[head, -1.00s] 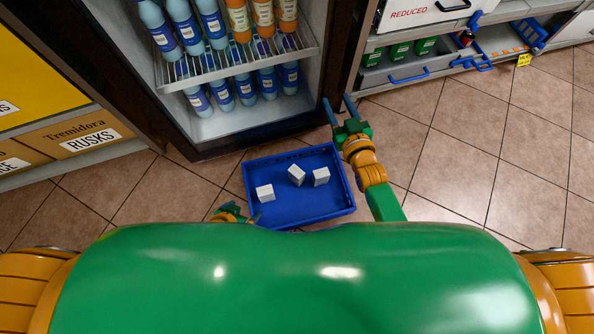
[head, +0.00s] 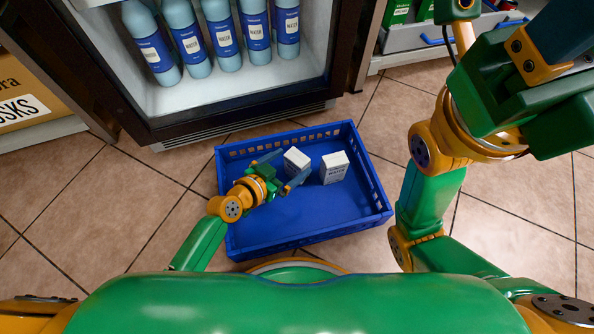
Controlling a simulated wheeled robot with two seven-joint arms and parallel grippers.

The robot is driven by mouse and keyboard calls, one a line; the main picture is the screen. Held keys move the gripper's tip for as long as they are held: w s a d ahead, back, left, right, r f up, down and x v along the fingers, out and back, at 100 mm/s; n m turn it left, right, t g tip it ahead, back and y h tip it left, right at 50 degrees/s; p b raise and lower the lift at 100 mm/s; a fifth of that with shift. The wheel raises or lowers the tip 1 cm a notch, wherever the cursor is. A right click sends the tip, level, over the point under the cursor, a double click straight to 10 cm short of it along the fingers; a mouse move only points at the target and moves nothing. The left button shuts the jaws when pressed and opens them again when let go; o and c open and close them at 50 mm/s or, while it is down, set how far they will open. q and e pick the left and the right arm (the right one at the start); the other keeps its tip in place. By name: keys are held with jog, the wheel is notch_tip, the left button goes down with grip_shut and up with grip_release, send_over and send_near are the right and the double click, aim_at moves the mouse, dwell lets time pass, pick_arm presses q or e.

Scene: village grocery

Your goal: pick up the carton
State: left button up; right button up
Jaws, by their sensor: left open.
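Two small white cartons show in the blue crate in the head view: one carton (head: 297,159) at the crate's back middle, and another carton (head: 336,168) with printed dark text to its right. My left gripper (head: 293,165) reaches into the crate from the left, open, its blue fingers pointing at the first carton. That carton is at or just beyond the fingertips; I cannot tell whether they touch it. A third carton does not show; the left hand and wrist cover part of the crate. My right arm is large and close at the right; its finger state is unclear.
The blue crate (head: 310,229) sits on the tiled floor, its front part empty. An open-fronted fridge (head: 230,92) with several blue bottles (head: 222,38) stands behind it. A drawer unit (head: 418,38) is at the back right. Floor is clear at the left.

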pick_arm(q)
jog(key=shift+b+x, duration=0.3)
jog(key=shift+x, duration=0.8)
grip_shut()
